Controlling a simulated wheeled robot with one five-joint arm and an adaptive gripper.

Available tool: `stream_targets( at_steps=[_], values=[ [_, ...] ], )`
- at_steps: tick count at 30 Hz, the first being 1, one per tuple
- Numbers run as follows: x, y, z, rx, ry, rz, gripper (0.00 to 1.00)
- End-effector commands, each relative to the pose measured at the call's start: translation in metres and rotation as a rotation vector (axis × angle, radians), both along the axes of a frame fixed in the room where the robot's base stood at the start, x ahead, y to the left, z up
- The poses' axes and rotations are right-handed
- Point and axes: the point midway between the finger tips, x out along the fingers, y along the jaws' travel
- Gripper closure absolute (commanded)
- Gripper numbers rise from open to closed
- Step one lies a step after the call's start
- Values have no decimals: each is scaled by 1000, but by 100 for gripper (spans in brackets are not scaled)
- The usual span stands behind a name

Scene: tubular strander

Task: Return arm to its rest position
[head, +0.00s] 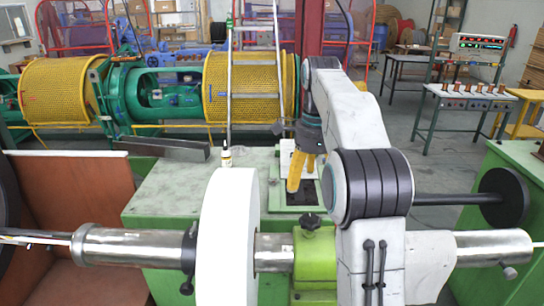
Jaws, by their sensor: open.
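My white arm (355,120) with dark joint rings rises in front of me, right of the middle, and bends over at the top. My gripper (298,182) hangs down from its far end with yellow fingers, open. No object shows between the fingers, though they partly overlap in this view. The gripper is over the green machine table (160,200), in front of a small white-framed plate with a dark opening (309,194). I cannot tell its exact height above it.
A steel shaft (130,246) carrying a large white disc (228,240) crosses close in front. A small bottle (226,155) stands behind the disc. A ladder (254,70) and yellow mesh cages (62,90) stand behind. A bench with copper spools (470,92) is at back right, with open floor nearby.

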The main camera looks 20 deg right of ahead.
Motion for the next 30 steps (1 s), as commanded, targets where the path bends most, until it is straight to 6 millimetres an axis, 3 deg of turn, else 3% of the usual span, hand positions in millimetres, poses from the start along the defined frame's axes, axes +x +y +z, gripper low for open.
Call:
stream_targets(
  at_steps=[7, 11, 20, 30],
  values=[
    [-4, 5, 1, -3, -10, 45, 24],
    [-17, 18, 3, -14, -37, 180, 24],
    [-79, 67, -8, -87, -141, 743, 24],
    [-166, 109, -61, -230, -232, 1399, 24]
  ],
)
